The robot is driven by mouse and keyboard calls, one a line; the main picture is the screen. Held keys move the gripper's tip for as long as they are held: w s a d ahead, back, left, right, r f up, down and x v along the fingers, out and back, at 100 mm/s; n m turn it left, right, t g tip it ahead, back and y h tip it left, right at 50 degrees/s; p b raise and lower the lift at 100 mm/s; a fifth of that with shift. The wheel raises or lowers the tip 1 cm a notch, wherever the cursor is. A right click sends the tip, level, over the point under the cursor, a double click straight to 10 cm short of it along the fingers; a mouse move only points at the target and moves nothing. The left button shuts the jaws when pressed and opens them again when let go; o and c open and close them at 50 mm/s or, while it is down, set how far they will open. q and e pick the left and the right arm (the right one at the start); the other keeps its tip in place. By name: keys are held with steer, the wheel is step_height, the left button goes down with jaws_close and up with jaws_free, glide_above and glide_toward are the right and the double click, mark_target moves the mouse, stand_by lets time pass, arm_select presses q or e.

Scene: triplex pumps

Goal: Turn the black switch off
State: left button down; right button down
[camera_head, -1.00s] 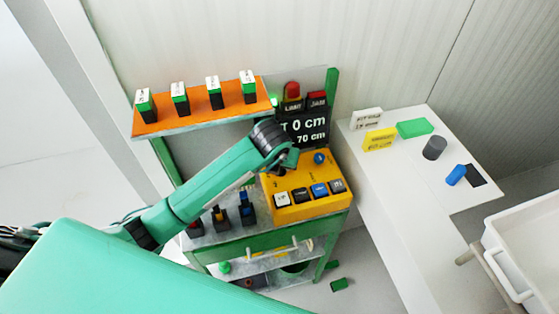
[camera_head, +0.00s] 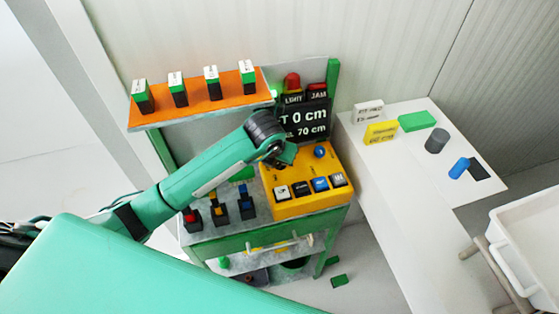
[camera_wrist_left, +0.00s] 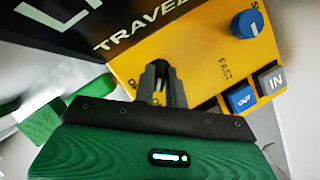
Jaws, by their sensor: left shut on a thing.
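The yellow control box (camera_head: 298,208) stands on the green cart, with a blue knob (camera_head: 320,152) and a row of buttons along its front. My left gripper (camera_head: 284,157) is at the back left of the box top. In the left wrist view, the dark fingers of my left gripper (camera_wrist_left: 158,78) are shut at the box's left part, beside a partly covered label. The black switch is mostly hidden between the fingers, so its position cannot be read. The blue knob (camera_wrist_left: 247,24) is apart to the right. My right gripper is not in view.
A black display (camera_head: 303,122) stands behind the box, with a red light (camera_head: 292,81) above it. An orange shelf (camera_head: 196,110) with several labelled switches is to the left. Several coloured levers (camera_head: 219,209) stand left of the box. A white table (camera_head: 385,190) is to the right.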

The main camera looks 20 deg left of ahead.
arm_select(q)
steer(key=shift+w+a+f+m+h+b, duration=0.15)
steer(key=shift+m+h+b, duration=0.25)
steer(key=shift+m+b, duration=0.45)
steer(key=shift+m, duration=0.45)
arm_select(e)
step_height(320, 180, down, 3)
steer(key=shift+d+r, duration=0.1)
arm_select(q)
steer(key=shift+r, duration=0.2)
steer(key=c, duration=1.5)
jaws_free()
steer(key=shift+o, duration=0.3)
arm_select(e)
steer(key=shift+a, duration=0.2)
